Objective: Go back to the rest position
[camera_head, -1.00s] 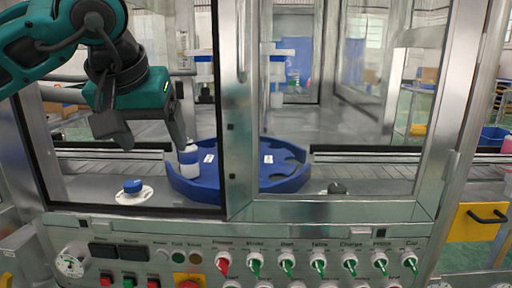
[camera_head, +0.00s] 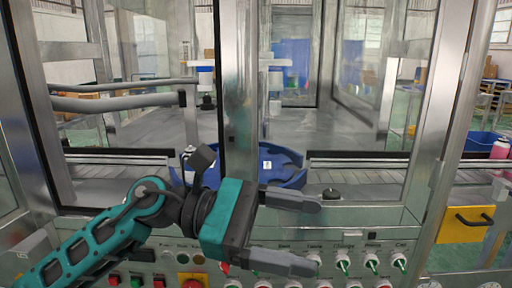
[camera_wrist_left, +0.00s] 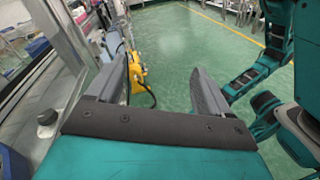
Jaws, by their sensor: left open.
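My left gripper (camera_head: 306,232) is open and empty, in front of the machine's control panel in the head view, its two fingers pointing right. The blue round turntable (camera_head: 290,181) sits inside the machine, partly hidden behind my left gripper and the door frame. A small part of a white container (camera_head: 189,150) shows at its left edge, mostly hidden by my arm. My right gripper is not in the head view.
A pink bottle (camera_head: 500,149) stands at the right edge. Open floor shows in the wrist view.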

